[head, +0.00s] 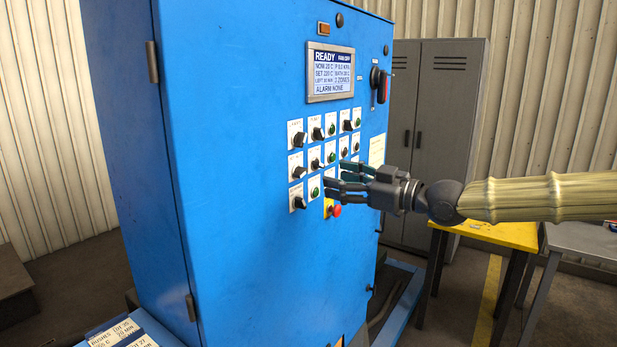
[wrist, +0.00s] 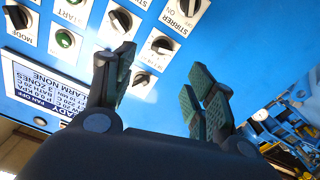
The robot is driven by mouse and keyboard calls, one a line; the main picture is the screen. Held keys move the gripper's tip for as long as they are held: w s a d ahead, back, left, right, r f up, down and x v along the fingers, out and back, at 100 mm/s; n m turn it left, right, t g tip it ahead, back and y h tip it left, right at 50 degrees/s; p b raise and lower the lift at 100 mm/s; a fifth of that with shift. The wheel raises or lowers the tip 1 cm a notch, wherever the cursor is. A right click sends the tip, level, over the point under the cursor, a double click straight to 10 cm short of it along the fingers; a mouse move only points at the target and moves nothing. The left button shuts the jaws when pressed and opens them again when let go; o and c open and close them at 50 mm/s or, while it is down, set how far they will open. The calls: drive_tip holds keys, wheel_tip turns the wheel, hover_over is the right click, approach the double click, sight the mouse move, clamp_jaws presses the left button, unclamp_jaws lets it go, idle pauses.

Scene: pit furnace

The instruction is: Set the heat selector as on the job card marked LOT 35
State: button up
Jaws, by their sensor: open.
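The blue control cabinet (head: 235,150) carries rows of black rotary selectors and green buttons on white plates. Which one is the heat selector cannot be read in the head view. The job cards (head: 115,333) lie at the bottom left; one seems to be marked LOT 35, but its text is small and partly cut off. My gripper (head: 333,178) is open in front of the lower right of the controls. In the wrist view my gripper (wrist: 162,68) has its fingers spread, with a black selector (wrist: 140,79) between them and another (wrist: 162,45) just beyond; both look untouched.
The display (head: 330,72) reads READY, SET 220 C and ALARM NONE. A red emergency button (head: 334,210) sits just below my gripper. A rotary handle (head: 382,84) is at the upper right. A grey locker (head: 440,110) and a yellow table (head: 500,235) stand behind.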

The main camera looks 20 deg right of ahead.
sight(304, 172)
drive_tip(key=shift+p+x, duration=0.75)
drive_tip(key=shift+x, duration=3.85)
drive_tip(key=shift+s, duration=0.1)
drive_tip(key=c, duration=1)
